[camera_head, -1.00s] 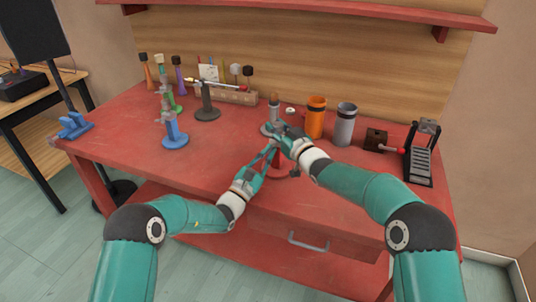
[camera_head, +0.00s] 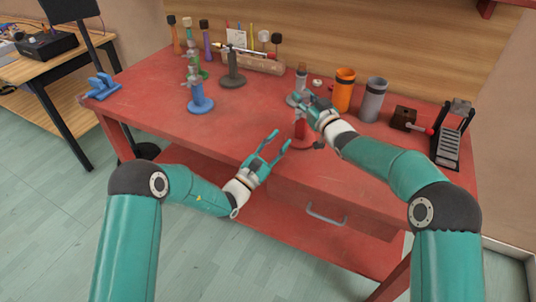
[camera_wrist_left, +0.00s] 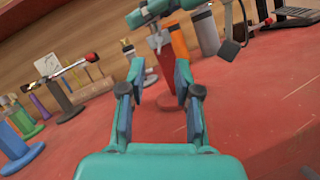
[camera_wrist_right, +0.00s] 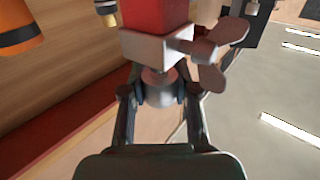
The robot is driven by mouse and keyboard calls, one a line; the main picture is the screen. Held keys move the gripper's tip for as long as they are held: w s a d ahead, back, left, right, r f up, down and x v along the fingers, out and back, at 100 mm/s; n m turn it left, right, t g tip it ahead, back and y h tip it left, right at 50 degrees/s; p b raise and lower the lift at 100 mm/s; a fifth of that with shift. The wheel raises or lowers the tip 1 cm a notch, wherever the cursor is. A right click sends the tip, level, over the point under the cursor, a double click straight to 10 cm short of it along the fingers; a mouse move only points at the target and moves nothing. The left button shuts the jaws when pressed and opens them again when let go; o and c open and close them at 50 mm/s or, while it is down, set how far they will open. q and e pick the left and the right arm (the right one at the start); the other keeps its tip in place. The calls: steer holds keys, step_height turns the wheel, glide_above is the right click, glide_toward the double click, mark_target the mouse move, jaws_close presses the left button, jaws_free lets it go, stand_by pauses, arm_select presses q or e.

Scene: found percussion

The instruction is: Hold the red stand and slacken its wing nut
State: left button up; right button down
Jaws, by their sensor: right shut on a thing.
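The red stand (camera_head: 301,131) stands near the front edge of the red bench, upright on its round base. My right gripper (camera_head: 306,104) is at its top. In the right wrist view its fingers are shut on a grey round piece (camera_wrist_right: 160,89) beside the stand's pale metal collar (camera_wrist_right: 152,47) and red post (camera_wrist_right: 157,14). The grey wing nut (camera_wrist_right: 228,32) sticks out sideways from the collar, clear of the fingers. My left gripper (camera_head: 282,138) is open and empty, short of the stand. In the left wrist view the red stand (camera_wrist_left: 166,70) shows beyond its spread fingers.
An orange cylinder (camera_head: 344,90) and a grey cylinder (camera_head: 372,100) stand right of the red stand. A blue stand (camera_head: 200,103) and a dark stand (camera_head: 232,78) are to the left. The bench front left of the stand is clear.

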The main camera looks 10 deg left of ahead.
arm_select(q)
steer(key=v, duration=0.5)
steer(key=shift+f, duration=0.1)
arm_select(e)
steer(key=c, duration=0.8)
jaws_free()
